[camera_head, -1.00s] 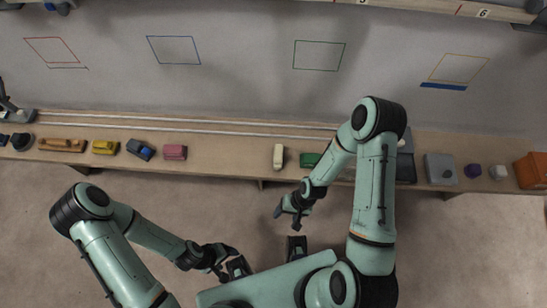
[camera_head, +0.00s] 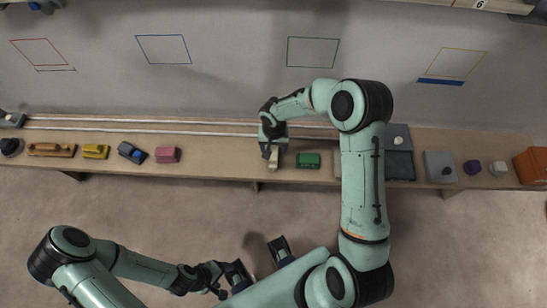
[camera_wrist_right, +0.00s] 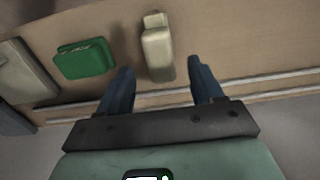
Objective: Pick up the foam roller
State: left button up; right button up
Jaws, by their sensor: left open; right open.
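The foam roller, a cream-coloured oblong piece with a narrower end (camera_wrist_right: 157,52), lies on the long wooden bench. In the head view the foam roller (camera_head: 273,162) shows partly from under my right gripper (camera_head: 273,148). In the right wrist view my right gripper (camera_wrist_right: 161,68) is open, its dark blue fingers apart on either side of the roller's near end. I see a gap at each side and no contact. My left gripper (camera_head: 238,273) is open and empty, low in the head view, away from the bench.
A green block (camera_head: 308,160) lies close beside the roller; it also shows in the right wrist view (camera_wrist_right: 84,59). Pink (camera_head: 167,154), blue (camera_head: 132,152) and yellow (camera_head: 95,151) pieces lie further left. An orange bin (camera_head: 532,166) stands far right. Pale rails run behind.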

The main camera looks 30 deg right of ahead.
aim_at(273, 155)
notch_tip(273, 155, down, 6)
jog(key=shift+s+a+r, duration=0.1)
jog(key=shift+s+a, duration=0.05)
dwell(0.3)
jog(key=c, duration=1.1)
jog(key=shift+r, duration=0.1)
notch_tip(273, 155, up, 20)
jog(key=p, duration=0.1)
jog(key=shift+o, duration=0.8)
